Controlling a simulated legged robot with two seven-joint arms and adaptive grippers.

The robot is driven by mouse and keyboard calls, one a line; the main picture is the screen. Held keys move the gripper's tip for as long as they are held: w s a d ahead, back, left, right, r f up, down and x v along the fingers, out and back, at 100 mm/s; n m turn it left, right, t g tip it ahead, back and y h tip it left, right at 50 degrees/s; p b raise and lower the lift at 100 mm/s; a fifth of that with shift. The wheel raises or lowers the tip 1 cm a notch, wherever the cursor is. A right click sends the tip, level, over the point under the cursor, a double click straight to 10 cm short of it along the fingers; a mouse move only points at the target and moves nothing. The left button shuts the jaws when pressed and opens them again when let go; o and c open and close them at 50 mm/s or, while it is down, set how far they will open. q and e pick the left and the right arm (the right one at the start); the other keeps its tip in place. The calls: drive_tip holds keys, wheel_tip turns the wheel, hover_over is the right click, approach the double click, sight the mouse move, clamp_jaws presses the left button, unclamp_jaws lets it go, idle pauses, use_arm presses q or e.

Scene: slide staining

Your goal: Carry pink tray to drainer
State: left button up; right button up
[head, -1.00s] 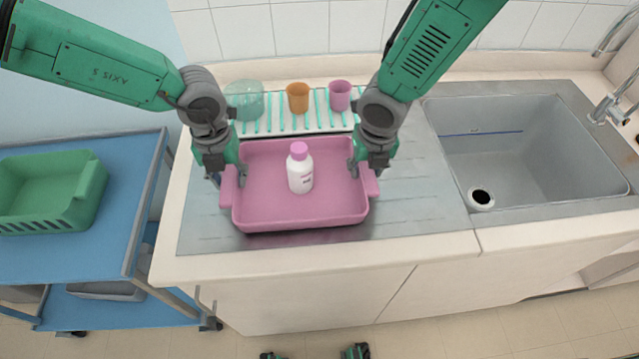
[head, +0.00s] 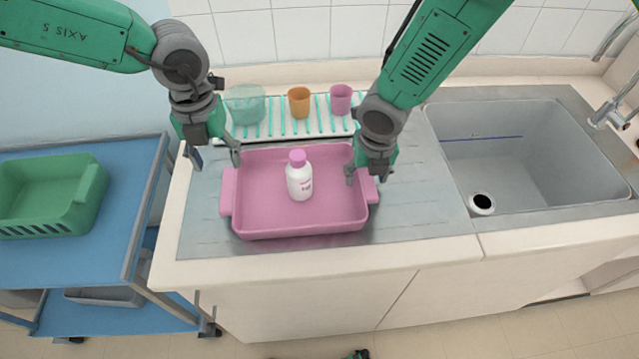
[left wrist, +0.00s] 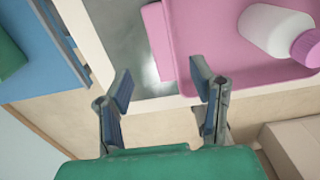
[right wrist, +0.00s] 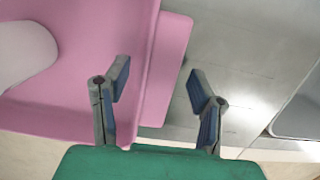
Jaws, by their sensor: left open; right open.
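The pink tray (head: 262,226) lies on the metal drainboard, with a white bottle with a pink cap (head: 299,181) standing in it. The tray has a handle on its left and right ends. My left gripper (head: 215,157) is open and empty, raised above and beside the tray's left end; the left wrist view shows its fingers (left wrist: 162,90) apart near the left handle (left wrist: 158,40). My right gripper (head: 366,176) is open at the tray's right handle; in the right wrist view its fingers (right wrist: 158,85) stand either side of the handle's edge (right wrist: 168,65). Contact cannot be told.
A white drainer rack with teal bars (head: 283,124) stands behind the tray, holding a teal bowl (head: 246,104), an orange cup (head: 299,102) and a pink cup (head: 341,98). The sink (head: 530,150) is to the right. A blue cart (head: 110,235) with a green basket (head: 50,195) is at left.

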drive_tip(key=shift+a, duration=0.35)
drive_tip(key=shift+r, duration=0.2)
use_arm(q)
drive_tip(key=r, duration=0.3)
drive_tip(key=shift+a+r, duration=0.25)
drive_tip(key=shift+a, duration=0.15)
use_arm(e)
wheel_tip(320, 180, up, 11)
drive_tip(key=s, duration=0.1)
drive_tip(key=shift+s+r, duration=0.2)
drive_tip(key=shift+s, duration=0.1)
use_arm(q)
drive_tip(key=shift+d, duration=0.15)
